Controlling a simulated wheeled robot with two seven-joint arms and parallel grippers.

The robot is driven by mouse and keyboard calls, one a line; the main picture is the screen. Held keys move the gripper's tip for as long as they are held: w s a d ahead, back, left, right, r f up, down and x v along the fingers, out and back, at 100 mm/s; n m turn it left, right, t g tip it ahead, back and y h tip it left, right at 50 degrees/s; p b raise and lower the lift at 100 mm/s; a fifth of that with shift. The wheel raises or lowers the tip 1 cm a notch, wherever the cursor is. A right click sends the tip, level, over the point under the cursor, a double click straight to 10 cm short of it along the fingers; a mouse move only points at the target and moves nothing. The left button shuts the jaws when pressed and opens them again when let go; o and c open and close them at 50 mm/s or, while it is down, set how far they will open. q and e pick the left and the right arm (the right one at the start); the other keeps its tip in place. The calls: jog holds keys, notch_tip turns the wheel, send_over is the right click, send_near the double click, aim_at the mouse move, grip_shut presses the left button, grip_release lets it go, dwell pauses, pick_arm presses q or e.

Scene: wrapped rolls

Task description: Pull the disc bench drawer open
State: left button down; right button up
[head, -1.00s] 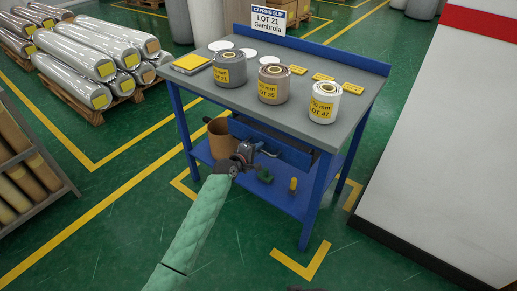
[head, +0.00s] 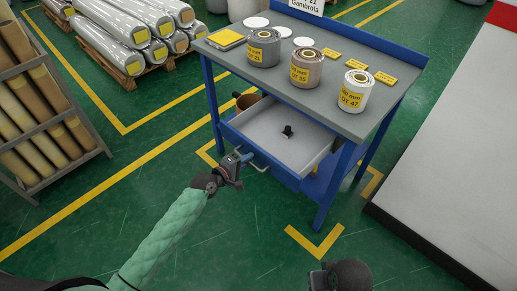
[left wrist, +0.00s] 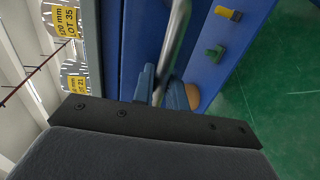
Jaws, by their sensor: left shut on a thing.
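The disc bench (head: 340,112) is a blue-framed table with a grey top. Its drawer (head: 278,138) is pulled well out, showing a pale, mostly bare inside with a small black object (head: 287,131) in it. My left gripper (head: 240,158) is at the drawer front, shut on the metal handle (head: 257,167). In the left wrist view the handle bar (left wrist: 174,45) runs between the blue fingertips (left wrist: 162,88). Part of my right gripper (head: 320,279) shows at the bottom edge, away from the bench; its jaws are unclear.
Three wrapped rolls, including a brown one (head: 307,67), stand on the bench with white discs (head: 283,31) and yellow labels. A rack of brown tubes (head: 35,100) stands left. A white block (head: 450,140) stands right. Green floor before the bench is clear.

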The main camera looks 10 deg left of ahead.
pick_arm(q)
jog(key=shift+f+v, duration=0.2)
jog(key=shift+v, duration=0.65)
jog(key=shift+f+v, duration=0.15)
jog(key=shift+v, duration=0.7)
pick_arm(e)
jog(key=shift+s+d+r, duration=0.1)
jog(key=shift+s+r, duration=0.05)
jog(key=shift+r, duration=0.05)
pick_arm(q)
jog(key=c, duration=1.5)
grip_release()
jog(key=shift+s, duration=0.1)
pick_arm(e)
jog(key=shift+f, duration=0.1)
